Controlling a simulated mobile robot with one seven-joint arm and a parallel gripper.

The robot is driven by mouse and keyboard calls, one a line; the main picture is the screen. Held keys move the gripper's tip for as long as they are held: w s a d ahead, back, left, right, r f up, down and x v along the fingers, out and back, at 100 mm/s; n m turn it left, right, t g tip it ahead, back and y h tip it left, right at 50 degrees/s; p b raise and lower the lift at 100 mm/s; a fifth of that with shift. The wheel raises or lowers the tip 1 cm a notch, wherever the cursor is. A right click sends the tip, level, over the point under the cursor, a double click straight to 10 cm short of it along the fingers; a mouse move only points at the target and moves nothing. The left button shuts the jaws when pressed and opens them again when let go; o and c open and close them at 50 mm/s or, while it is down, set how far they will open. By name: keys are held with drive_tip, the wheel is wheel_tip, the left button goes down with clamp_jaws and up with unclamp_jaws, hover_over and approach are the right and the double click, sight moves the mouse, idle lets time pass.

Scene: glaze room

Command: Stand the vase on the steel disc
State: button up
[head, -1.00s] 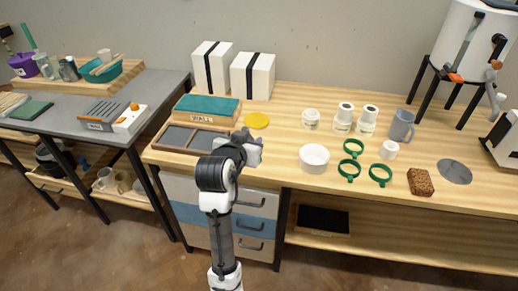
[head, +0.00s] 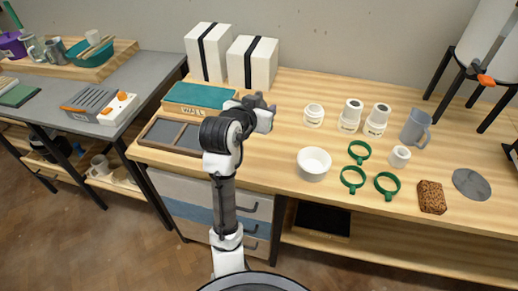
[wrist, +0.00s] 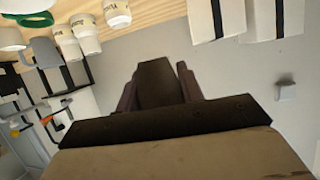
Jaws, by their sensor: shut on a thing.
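My gripper (head: 262,108) is above the left part of the wooden bench, in front of the white boxes. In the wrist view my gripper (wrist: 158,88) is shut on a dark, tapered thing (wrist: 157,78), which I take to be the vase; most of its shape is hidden. In the head view the arm and jaws hide it, and no other vase is clear on the bench. The steel disc (head: 471,184) is a flat grey round at the right of the bench, bare, and well to the right of my gripper.
A brown speckled block (head: 431,197) sits just left of the disc. Green rings (head: 352,179), a white bowl (head: 314,163), a small white cup (head: 399,156), jars (head: 350,116) and a grey jug (head: 415,127) stand between. A kiln-like white drum (head: 487,40) on black legs is behind the disc.

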sight(261, 158)
wheel_tip(261, 158, down, 17)
drive_tip(key=shift+r+p, duration=0.15)
drive_tip(key=shift+p, duration=0.55)
drive_tip(key=o, duration=0.8)
drive_tip(key=shift+o, duration=0.2)
drive_tip(key=shift+s+a, duration=0.15)
drive_tip(key=shift+s, duration=0.15)
drive_tip(key=b+v, duration=0.3)
drive_tip(key=v, duration=0.8)
drive_tip(key=shift+r+b, duration=0.3)
